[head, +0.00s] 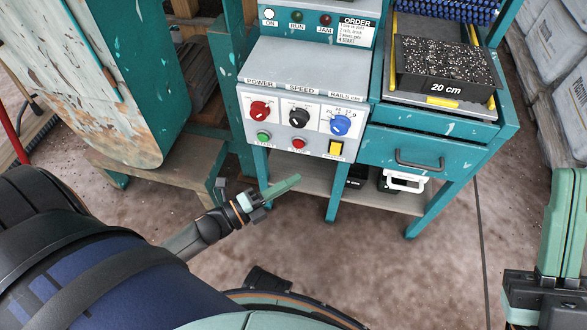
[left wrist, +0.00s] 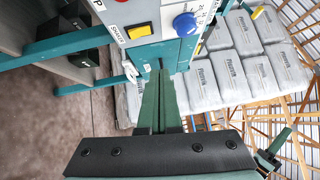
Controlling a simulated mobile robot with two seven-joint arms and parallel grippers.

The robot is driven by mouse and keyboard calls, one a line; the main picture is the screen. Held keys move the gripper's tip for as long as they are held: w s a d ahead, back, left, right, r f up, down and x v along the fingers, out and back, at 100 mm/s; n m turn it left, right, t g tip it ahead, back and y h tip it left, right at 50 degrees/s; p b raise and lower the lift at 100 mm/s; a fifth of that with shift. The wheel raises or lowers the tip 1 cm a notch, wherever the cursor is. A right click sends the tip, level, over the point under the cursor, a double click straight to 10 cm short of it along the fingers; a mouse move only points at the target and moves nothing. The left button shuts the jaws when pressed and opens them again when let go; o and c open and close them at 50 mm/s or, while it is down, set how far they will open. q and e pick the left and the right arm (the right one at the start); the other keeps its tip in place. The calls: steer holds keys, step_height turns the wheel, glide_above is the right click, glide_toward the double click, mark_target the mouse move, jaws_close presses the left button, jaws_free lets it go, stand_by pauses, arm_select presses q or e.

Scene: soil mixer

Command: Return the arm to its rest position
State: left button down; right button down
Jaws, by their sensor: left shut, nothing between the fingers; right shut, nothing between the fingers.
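My left gripper (head: 297,178) is shut and empty, with its green fingers pointing right, in front of the machine's legs and below its control panel (head: 303,128). In the left wrist view its closed fingers (left wrist: 159,75) point up toward the panel's lower edge; I cannot tell the exact gap there. My right gripper (head: 567,175) is at the right edge of the head view, shut and empty, with its green fingers pointing up. The panel carries a red knob (head: 260,111), a black knob (head: 300,117) and a blue knob (head: 340,125).
A teal drawer (head: 408,155) and a black tray of soil (head: 446,64) marked 20 cm are right of the panel. A large worn drum (head: 95,75) stands left. Grey bags (head: 562,100) are stacked at the right. The floor (head: 410,280) in front is clear.

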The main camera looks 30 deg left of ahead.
stand_by(0.3)
